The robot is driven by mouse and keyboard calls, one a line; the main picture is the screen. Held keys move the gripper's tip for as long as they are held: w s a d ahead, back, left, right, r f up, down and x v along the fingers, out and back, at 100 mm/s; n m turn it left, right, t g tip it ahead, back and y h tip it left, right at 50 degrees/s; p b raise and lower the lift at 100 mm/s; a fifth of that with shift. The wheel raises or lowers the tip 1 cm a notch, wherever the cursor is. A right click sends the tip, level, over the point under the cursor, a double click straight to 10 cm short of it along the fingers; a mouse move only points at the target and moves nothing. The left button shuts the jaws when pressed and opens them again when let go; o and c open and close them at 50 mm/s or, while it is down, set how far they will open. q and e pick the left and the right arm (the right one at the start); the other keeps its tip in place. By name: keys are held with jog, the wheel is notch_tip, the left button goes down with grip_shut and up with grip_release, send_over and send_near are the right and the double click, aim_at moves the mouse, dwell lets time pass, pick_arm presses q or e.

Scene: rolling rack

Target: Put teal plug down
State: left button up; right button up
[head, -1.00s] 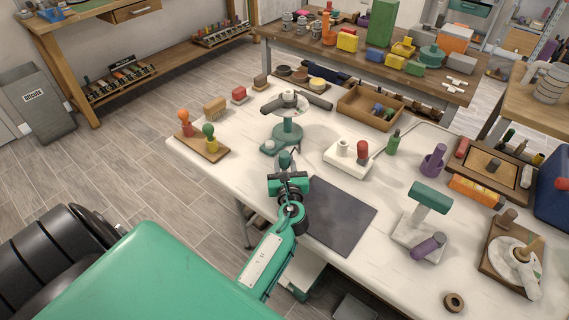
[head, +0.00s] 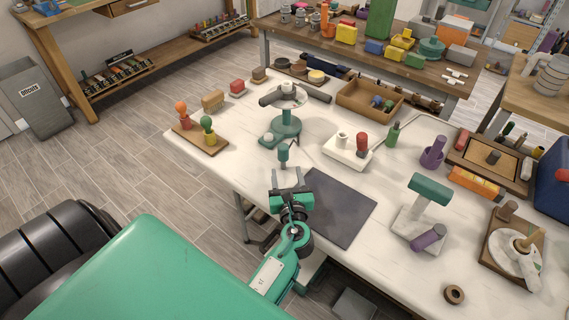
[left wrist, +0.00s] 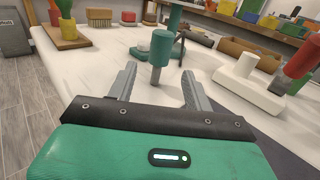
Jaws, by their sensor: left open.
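The teal plug (head: 283,152), with a teal upper part and a grey lower stem, stands upright on the white table (head: 235,150), just in front of a teal stand (head: 286,128). It also shows in the left wrist view (left wrist: 161,47), centred between the fingers. My left gripper (head: 287,173) is open, with its two grey fingers spread and pointing at the plug from the near side. In the left wrist view the fingertips (left wrist: 158,72) show a gap on both sides of the stem. My right gripper is out of view.
A dark mat (head: 340,207) lies right of my left gripper. A wooden board with orange and green pegs (head: 200,140) is to the left. A white block with a red peg (head: 347,154) stands to the right. Bare tabletop lies left of the plug.

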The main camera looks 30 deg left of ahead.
pick_arm(q)
jog(key=v, duration=0.3)
jog(key=shift+s+d, duration=0.15)
jog(key=shift+s, duration=0.05)
jog(key=shift+s+d, duration=0.1)
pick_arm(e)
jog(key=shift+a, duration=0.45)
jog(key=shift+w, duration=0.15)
